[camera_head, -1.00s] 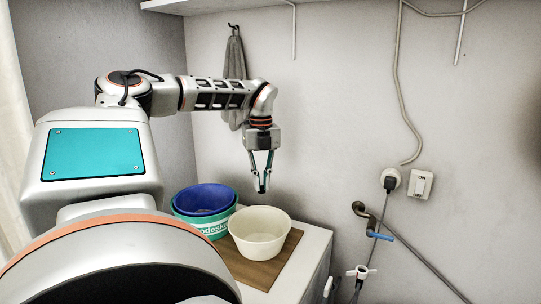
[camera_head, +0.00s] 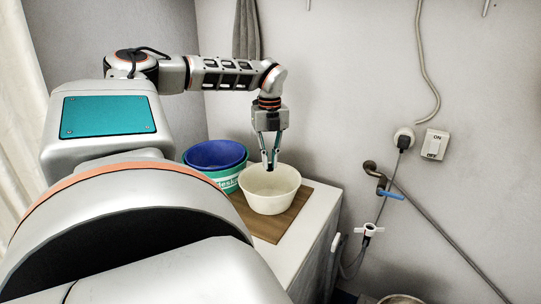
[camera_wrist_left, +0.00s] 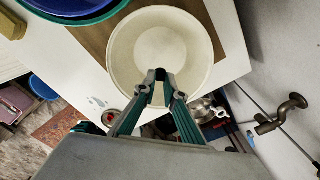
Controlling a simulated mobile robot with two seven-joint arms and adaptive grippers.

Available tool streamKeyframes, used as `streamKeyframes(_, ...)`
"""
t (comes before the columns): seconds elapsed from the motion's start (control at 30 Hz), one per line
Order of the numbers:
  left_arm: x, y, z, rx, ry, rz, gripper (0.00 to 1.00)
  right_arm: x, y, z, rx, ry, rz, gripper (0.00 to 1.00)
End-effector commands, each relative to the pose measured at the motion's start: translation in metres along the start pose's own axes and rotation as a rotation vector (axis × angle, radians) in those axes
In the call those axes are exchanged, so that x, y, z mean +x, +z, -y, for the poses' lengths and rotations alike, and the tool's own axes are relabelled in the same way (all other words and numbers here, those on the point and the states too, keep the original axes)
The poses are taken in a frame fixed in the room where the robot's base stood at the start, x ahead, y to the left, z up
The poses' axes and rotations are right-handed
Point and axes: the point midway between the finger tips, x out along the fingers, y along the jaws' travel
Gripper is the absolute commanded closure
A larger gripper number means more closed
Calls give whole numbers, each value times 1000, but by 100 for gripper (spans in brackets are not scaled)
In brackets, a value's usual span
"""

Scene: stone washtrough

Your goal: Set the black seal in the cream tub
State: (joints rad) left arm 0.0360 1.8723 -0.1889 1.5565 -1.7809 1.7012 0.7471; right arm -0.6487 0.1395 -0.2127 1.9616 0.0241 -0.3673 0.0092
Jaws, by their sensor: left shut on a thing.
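The cream tub (camera_head: 286,196) is a round, open bowl standing on a brown board, and it also shows in the left wrist view (camera_wrist_left: 124,45). My left gripper (camera_head: 270,167) points down over the far part of the tub, with its tips at about the height of the far rim in the picture. In the left wrist view its fingertips (camera_wrist_left: 160,76) are close together in front of the tub's pale inside. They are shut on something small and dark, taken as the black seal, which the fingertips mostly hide. My right gripper is not in view.
A blue basin (camera_head: 214,153) sits in a green tub (camera_head: 228,180) left of the cream tub. The brown board (camera_head: 266,228) lies on a white top (camera_head: 312,228). A tap with a blue lever (camera_head: 390,194) is on the wall at right.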

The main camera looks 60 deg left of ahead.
Motion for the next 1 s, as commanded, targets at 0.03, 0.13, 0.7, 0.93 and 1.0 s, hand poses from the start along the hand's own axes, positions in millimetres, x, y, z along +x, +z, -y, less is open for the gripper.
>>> streamKeyframes(0.03, 7, 0, 0, 1, 0, -1, 96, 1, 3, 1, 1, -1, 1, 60)
streamKeyframes(0.13, 15, 0, 0, 0, 0, -1, 96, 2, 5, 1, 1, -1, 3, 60)
streamKeyframes(0.7, 22, 0, 0, -1, 0, 0, 70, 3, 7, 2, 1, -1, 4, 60)
streamKeyframes(0.93, 22, 0, 0, -1, 0, 0, 70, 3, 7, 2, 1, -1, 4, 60)
streamKeyframes(1.0, 22, 0, 0, -1, 0, 0, 70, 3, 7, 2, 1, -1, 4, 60)
